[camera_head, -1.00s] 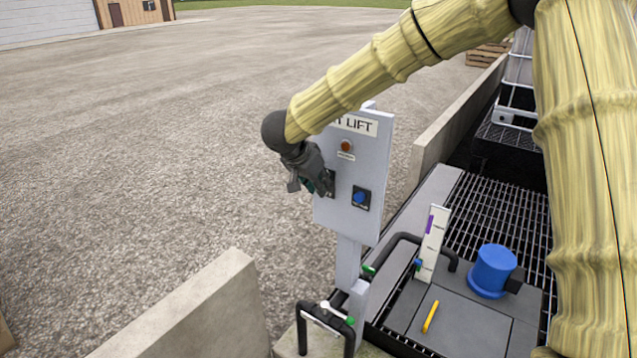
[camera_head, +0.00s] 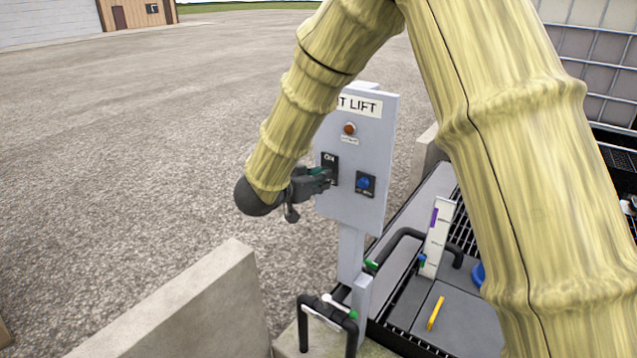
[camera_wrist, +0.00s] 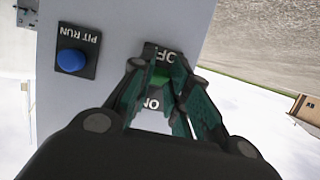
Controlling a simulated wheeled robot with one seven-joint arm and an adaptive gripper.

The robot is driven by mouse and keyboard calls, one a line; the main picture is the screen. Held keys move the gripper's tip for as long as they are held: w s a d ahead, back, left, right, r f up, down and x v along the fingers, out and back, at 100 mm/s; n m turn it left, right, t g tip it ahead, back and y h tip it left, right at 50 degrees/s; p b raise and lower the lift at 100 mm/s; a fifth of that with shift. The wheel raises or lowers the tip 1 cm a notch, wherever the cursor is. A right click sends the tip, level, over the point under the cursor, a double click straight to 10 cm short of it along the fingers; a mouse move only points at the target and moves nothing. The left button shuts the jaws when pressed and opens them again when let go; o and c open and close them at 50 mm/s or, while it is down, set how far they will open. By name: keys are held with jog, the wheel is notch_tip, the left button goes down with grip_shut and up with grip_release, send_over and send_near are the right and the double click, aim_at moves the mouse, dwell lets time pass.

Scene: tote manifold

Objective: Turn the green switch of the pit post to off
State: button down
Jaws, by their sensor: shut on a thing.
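The pit post is a light grey panel (camera_head: 372,140) on a stand, with a partly hidden sign ending in "T LIFT". Its black switch plate (camera_head: 329,158) reads ON at the top in the head view. In the wrist view, which is upside down, OFF and ON show on the plate (camera_wrist: 150,103). The green switch (camera_wrist: 160,77) sits between my fingers there. My gripper (camera_head: 326,175) is shut on it, coming from the left. The fingers hide most of the switch, so its exact turn is hard to tell.
A blue button (camera_head: 363,183), labelled PIT RUN in the wrist view, sits close to the right of the switch. An orange-red lamp (camera_head: 349,128) is above. A concrete wall (camera_head: 190,310) stands at the lower left. Open gravel lies left of the post.

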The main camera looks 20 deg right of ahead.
jog(key=shift+f, duration=0.15)
dwell(0.4)
jog(key=c, duration=1.4)
grip_release()
jog(key=shift+o, duration=0.2)
jog(key=v, duration=1.1)
jog(key=shift+s+a, duration=0.3)
jog(key=shift+a, duration=0.05)
jog(key=shift+f, duration=0.1)
